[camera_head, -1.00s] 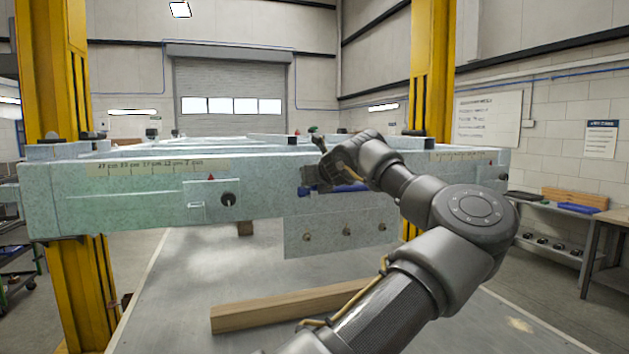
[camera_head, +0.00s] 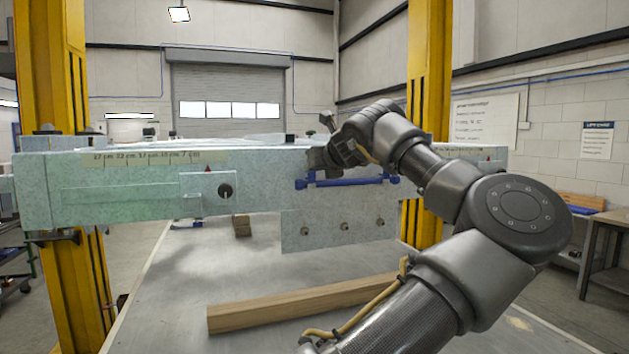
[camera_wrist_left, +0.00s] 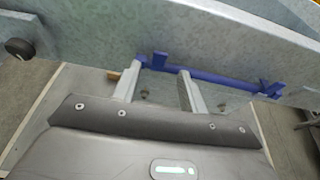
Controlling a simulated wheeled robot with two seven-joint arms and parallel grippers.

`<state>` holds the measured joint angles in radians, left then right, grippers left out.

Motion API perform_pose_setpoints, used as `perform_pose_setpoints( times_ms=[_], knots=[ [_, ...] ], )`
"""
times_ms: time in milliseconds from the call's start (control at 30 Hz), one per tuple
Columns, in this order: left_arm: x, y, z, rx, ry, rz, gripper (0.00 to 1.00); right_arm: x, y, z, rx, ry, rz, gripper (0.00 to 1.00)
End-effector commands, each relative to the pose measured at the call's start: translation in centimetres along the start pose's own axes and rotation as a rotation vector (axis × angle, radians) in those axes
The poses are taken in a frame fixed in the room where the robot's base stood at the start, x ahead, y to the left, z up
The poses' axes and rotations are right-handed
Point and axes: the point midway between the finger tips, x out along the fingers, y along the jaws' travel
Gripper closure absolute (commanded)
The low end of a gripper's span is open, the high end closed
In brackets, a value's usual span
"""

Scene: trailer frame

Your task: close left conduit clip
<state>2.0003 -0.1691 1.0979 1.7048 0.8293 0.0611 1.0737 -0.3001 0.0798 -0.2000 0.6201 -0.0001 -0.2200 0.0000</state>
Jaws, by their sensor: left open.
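A blue conduit bar (camera_head: 345,183) runs along the front face of the pale green frame beam (camera_head: 120,190). Blue clip pieces stand at its left end (camera_head: 300,184) and right end (camera_head: 393,180). My left gripper (camera_head: 318,158) is at the beam face, just above the bar's left part, and hides some of it. In the left wrist view its two fingers (camera_wrist_left: 160,72) are apart and empty, close to the left clip (camera_wrist_left: 159,60). The right clip (camera_wrist_left: 266,88) is farther right. I cannot tell whether the left clip is open or touched. My right gripper is not seen.
A black knob (camera_head: 225,191) is on the beam to the left. A wooden beam (camera_head: 290,304) lies on the grey surface below. Yellow posts (camera_head: 428,90) stand at both sides.

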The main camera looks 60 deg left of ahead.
Motion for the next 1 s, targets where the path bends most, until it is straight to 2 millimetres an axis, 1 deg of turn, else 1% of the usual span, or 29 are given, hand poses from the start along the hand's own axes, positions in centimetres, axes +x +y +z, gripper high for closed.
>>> perform_pose_setpoints(
  times_ms=[33,100,200,300,1000],
  knots=[
    [-0.8,0.0,-0.4,-0.001,-0.001,-0.002,0.57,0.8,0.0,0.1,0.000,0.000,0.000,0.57],
    [-1.8,0.0,-0.2,0.000,-0.002,-0.002,0.57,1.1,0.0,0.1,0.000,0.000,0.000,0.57],
    [-2.8,0.0,-0.2,-0.001,0.001,0.000,0.57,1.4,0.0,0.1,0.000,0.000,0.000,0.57],
    [-3.4,0.0,-0.1,0.000,0.000,0.000,0.57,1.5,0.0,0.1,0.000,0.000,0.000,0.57],
    [-3.5,0.1,0.0,0.012,0.001,0.001,0.57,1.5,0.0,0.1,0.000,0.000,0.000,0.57]
  ],
)
